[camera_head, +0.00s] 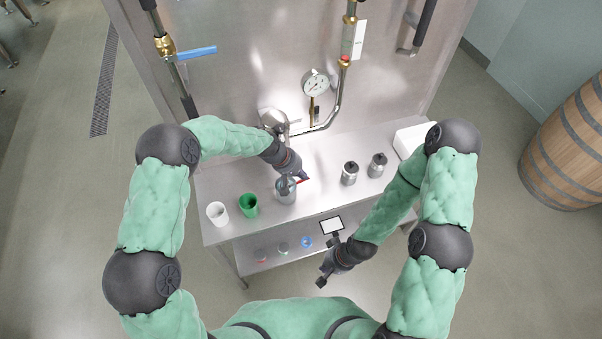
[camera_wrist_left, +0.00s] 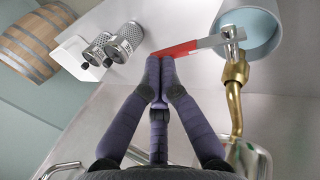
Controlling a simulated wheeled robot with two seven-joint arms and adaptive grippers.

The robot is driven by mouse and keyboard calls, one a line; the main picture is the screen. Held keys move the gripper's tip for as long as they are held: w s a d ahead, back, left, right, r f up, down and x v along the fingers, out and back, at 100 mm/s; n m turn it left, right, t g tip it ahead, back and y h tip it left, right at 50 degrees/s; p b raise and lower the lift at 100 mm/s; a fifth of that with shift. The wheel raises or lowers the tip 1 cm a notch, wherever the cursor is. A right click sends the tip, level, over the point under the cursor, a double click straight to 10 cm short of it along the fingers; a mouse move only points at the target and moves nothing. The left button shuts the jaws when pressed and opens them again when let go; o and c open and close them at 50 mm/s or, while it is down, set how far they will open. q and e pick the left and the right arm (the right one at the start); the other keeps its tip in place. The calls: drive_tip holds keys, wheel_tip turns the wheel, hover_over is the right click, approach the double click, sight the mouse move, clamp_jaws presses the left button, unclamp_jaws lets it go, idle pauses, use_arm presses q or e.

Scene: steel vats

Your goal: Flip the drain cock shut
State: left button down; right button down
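The drain cock has a brass body (camera_wrist_left: 235,90) and a flat lever with a red grip (camera_wrist_left: 188,47), which points left in the left wrist view. A bit of its red lever (camera_head: 303,180) shows in the head view. My left gripper (camera_wrist_left: 160,60) has its fingers together, tips right at the free end of the red grip; I cannot tell if they touch it. In the head view my left gripper (camera_head: 296,174) partly hides the cock. My right gripper (camera_head: 322,281) hangs in front of the table, away from the cock; its fingers are too small to read.
A round vessel (camera_wrist_left: 278,38) stands by the cock. White (camera_head: 217,214) and green (camera_head: 248,206) cups stand left on the steel table (camera_head: 325,195). Two metal canisters (camera_head: 350,174) stand right. A gauge (camera_head: 316,83) and a blue-handled valve (camera_head: 197,52) are at the vat.

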use_arm(q)
drive_tip(key=shift+r, duration=0.1)
drive_tip(key=shift+r+p, duration=0.45)
drive_tip(key=shift+r, duration=0.3)
drive_tip(key=shift+a+r, duration=0.1)
drive_tip(key=shift+r, duration=0.2)
drive_tip(key=r+p, duration=0.1)
drive_tip(key=r, duration=0.1)
drive_tip(key=a+r+p, duration=0.1)
drive_tip(key=r, duration=0.1)
drive_tip(key=shift+r, duration=0.15)
wheel_tip(320, 180, up, 9)
hover_over(293, 183)
